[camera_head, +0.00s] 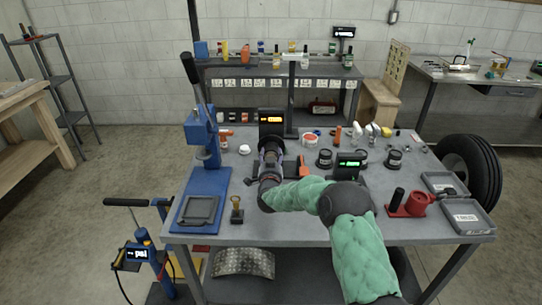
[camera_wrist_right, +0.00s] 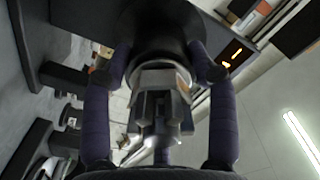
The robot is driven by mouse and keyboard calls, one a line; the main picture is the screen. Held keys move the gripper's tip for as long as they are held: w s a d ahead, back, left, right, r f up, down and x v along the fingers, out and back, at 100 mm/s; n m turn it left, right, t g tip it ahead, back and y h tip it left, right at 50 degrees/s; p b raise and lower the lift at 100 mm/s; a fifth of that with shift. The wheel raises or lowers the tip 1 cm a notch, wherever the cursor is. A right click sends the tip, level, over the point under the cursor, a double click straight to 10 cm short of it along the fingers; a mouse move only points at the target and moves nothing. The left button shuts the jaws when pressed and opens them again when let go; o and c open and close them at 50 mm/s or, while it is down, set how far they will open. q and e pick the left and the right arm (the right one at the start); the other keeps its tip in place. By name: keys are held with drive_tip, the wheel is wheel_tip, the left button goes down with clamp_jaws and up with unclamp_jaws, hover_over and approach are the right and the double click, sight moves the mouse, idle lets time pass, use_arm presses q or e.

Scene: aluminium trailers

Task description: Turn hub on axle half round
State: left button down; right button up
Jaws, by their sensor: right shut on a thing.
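The dark round hub (camera_head: 287,152) sits on its axle near the middle of the grey bench, in front of a small display box (camera_head: 271,117) with orange digits. My right gripper (camera_head: 268,160) reaches it from the front and is shut on it. In the right wrist view my two dark fingers lie either side of the hub (camera_wrist_right: 155,30), their tips (camera_wrist_right: 163,65) against its dark body. A pale metal ring and blocky grey end piece (camera_wrist_right: 160,105) show between the fingers. The axle itself is mostly hidden. My left gripper is not in view.
A blue press (camera_head: 203,140) stands at the bench's left. Several dark round parts (camera_head: 325,158) and a green display (camera_head: 347,165) stand to the right. A red holder (camera_head: 414,205) and open grey case (camera_head: 465,217) are at the front right. The bench's front middle is fairly clear.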

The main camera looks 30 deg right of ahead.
drive_tip(key=n, duration=0.1)
drive_tip(key=n+p, duration=0.1)
drive_tip(key=n, duration=0.2)
drive_tip(key=shift+r+n+p, duration=0.25)
drive_tip(key=shift+n+p, duration=0.05)
drive_tip(key=shift+p, duration=0.05)
drive_tip(key=shift+n+p, duration=0.85)
drive_tip(key=shift+n, duration=1.45)
drive_tip(key=o, duration=1.1)
drive_tip(key=shift+w, duration=0.1)
drive_tip(key=shift+f, duration=0.1)
